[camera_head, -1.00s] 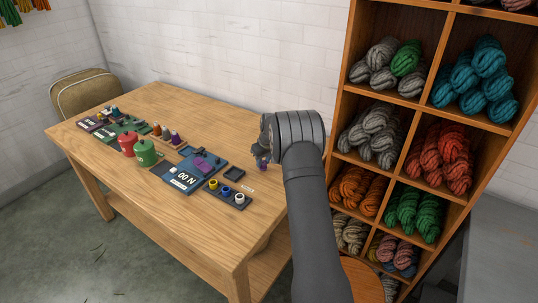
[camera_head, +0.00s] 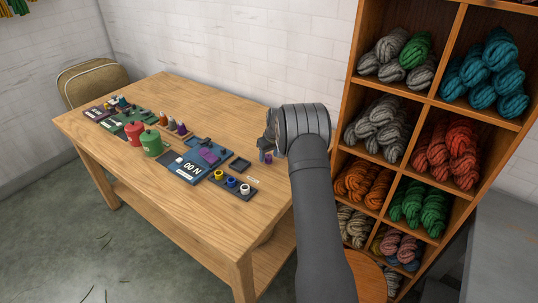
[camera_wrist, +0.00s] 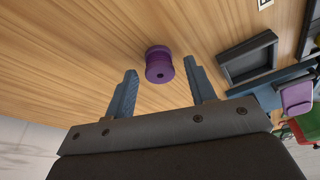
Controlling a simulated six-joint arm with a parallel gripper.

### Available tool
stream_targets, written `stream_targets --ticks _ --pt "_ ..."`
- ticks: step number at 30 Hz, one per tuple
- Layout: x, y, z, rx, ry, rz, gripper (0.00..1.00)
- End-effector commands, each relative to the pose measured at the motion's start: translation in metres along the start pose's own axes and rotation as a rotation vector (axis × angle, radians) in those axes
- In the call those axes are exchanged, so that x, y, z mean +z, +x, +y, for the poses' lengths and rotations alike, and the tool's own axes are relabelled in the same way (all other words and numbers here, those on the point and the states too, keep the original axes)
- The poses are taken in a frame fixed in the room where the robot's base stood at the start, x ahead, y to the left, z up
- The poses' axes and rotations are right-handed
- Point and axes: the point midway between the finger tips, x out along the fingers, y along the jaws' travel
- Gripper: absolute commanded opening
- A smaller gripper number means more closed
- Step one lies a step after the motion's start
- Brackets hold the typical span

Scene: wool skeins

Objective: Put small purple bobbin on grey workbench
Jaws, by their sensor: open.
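The small purple bobbin (camera_head: 266,157) stands on the wooden table near its right edge, partly hidden by my gripper in the head view. In the wrist view the bobbin (camera_wrist: 158,66) sits at the opening between my fingertips, with bare wood around it. My gripper (camera_wrist: 160,72) is open, with one finger on each side of the bobbin and a gap to both. A grey surface, apparently the grey workbench (camera_head: 503,235), is at the lower right of the head view, beyond the shelf; its visible top looks clear.
A tall wooden shelf of wool skeins (camera_head: 380,130) stands between table and workbench.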

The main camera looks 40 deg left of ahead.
Motion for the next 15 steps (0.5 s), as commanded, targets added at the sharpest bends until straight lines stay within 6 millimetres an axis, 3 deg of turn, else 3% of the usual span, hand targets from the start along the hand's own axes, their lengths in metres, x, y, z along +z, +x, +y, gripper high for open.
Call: stream_targets --ticks 8,15 --pt "0.001 -0.034 0.001 0.001 0.000 0.002 0.51" --pt "0.003 -0.090 0.001 0.002 0.000 0.004 0.51"
